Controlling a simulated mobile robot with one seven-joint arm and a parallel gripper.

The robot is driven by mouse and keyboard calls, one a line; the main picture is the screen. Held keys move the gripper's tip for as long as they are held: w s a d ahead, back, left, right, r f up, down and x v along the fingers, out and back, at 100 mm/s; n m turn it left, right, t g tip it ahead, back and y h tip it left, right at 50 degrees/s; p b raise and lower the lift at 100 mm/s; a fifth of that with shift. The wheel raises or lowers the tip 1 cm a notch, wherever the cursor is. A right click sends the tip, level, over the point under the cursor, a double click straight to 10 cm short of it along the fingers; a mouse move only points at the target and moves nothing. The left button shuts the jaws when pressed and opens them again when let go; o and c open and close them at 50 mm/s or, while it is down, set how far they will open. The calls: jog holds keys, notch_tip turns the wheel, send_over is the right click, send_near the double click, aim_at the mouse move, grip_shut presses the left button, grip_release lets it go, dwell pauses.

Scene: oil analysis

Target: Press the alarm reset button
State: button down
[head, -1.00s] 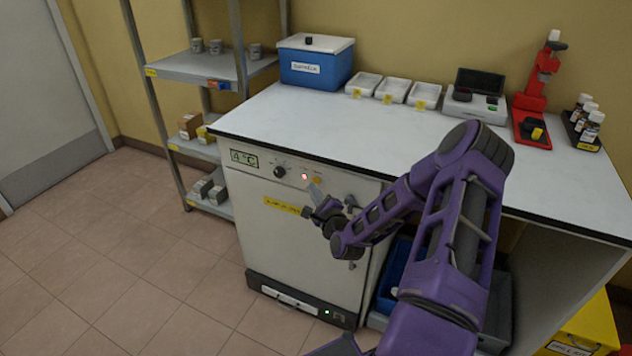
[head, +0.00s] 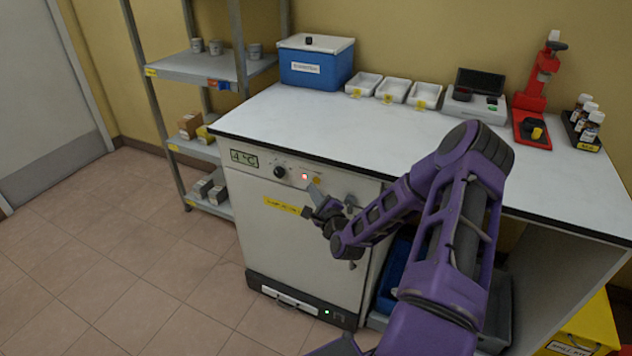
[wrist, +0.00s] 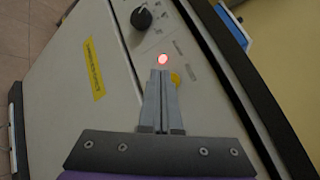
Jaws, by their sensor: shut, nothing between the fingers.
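The white cabinet's front panel (head: 235,190) carries a dark knob (head: 279,172), a glowing red light (head: 304,176) and a small yellow-orange button (head: 316,181). The wrist view shows the red light (wrist: 162,58) just beyond my fingertips and the yellow button (wrist: 175,78) just right of them, partly hidden by the fingers. My gripper (head: 312,192) is shut and empty, pointing at the panel just below the light and button. Its closed fingers (wrist: 160,74) show in the wrist view. I cannot tell whether the tips touch the panel. The lettering by the button is unreadable.
The white worktop (head: 350,135) overhangs the panel. A "4°C" display (head: 244,158) is left of the knob, and a yellow label (head: 282,206) is below. Metal shelving (head: 190,68) stands at left. The floor (head: 120,260) in front is clear.

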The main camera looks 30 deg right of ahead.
jog(key=shift+d, duration=0.1)
jog(key=shift+w+d, duration=0.2)
jog(key=shift+w, duration=0.05)
dwell(0.3)
jog(key=shift+w+d, duration=0.25)
jog(key=shift+d, duration=0.1)
dwell(0.6)
dwell(0.3)
jog(key=shift+s+a, duration=0.55)
jog(key=shift+a, duration=0.1)
jog(key=s+a, duration=0.1)
jog(key=a, duration=0.1)
jog(key=s+a, duration=0.2)
dwell(0.4)
dwell(0.6)
